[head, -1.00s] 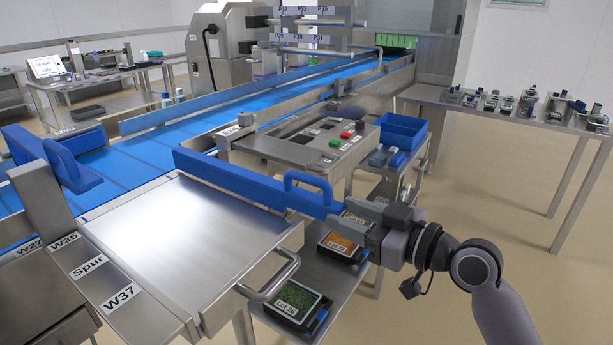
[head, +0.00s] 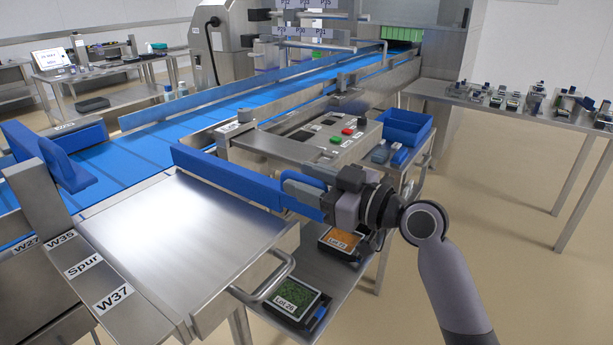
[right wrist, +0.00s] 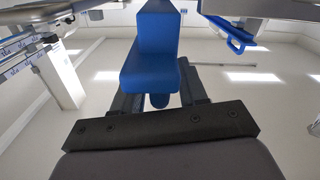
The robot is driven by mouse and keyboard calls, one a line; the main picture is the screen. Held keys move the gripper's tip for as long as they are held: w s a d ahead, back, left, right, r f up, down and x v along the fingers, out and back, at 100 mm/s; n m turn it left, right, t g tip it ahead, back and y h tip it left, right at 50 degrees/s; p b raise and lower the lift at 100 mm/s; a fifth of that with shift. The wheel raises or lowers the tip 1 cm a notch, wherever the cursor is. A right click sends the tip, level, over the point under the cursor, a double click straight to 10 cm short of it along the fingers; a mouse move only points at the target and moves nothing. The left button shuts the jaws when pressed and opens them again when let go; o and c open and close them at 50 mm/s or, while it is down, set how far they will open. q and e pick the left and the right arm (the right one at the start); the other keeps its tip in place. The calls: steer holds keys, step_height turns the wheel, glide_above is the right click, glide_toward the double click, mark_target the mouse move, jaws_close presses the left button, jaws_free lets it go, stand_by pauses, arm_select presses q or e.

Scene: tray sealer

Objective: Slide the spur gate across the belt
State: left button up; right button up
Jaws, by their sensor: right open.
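The spur gate is a long blue bar (head: 225,176) standing on edge at the near side of the blue belt (head: 245,105), along the back of a steel spur table (head: 190,235). Its looped handle is covered by my right gripper (head: 303,188) in the head view. My right gripper is open, its fingers around the handle end of the gate. In the right wrist view, the blue gate (right wrist: 152,62) lies ahead of the open fingers (right wrist: 162,98), with a small blue part between them. I cannot tell whether the fingers touch it. My left gripper is out of view.
A steel control panel with green and red buttons (head: 348,131) and a blue bin (head: 407,127) stand behind the gripper. A tray labelled Lot 26 (head: 297,298) lies on a lower shelf. A blue stop (head: 62,165) is at left.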

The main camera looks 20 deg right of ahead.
mark_target(291, 173)
steer(key=shift+w+a, duration=0.15)
